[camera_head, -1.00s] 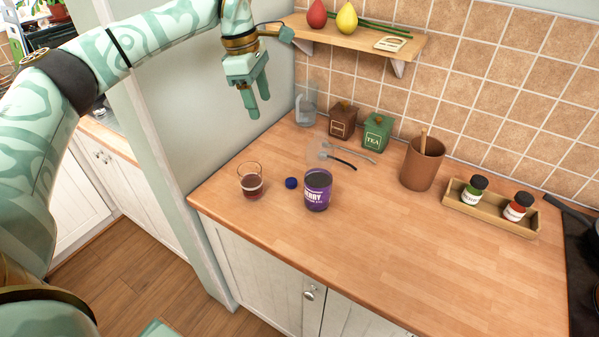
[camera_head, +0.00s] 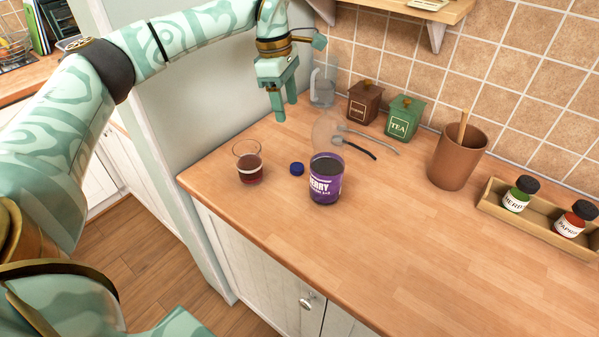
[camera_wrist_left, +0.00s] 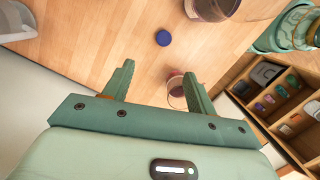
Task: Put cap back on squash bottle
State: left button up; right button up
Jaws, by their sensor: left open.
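The squash bottle (camera_head: 325,187) stands upright on the wooden counter, with a purple berry label and a clear upper part. Its edge shows at the top of the left wrist view (camera_wrist_left: 212,8). The blue cap (camera_head: 297,169) lies on the counter just left of the bottle, apart from it; it also shows in the left wrist view (camera_wrist_left: 163,38). My left gripper (camera_head: 286,110) is open and empty, pointing down above the counter, higher than the cap and bottle. In the left wrist view, the cap is beyond its fingertips (camera_wrist_left: 159,70). My right gripper is not in view.
A glass of dark red drink (camera_head: 249,170) stands left of the cap, near the counter edge. The front right counter is clear.

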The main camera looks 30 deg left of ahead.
pick_arm(q)
jog(key=shift+r, duration=0.1)
jog(key=b, duration=0.3)
send_over(297, 166)
jog(key=a, duration=0.1)
jog(key=f, duration=1.1)
jog(key=shift+w+a, duration=0.1)
jog(key=shift+w, duration=0.1)
jog(key=f, duration=0.1)
jog(key=f+b, duration=0.1)
jog(key=f, duration=0.1)
jog(key=d+f+b, duration=0.1)
jog(key=f, duration=0.1)
jog(key=shift+s+f, duration=0.2)
jog(key=shift+s, duration=0.1)
jog(key=shift+r, duration=0.1)
jog(key=shift+c, duration=0.4)
jog(key=c, duration=1)
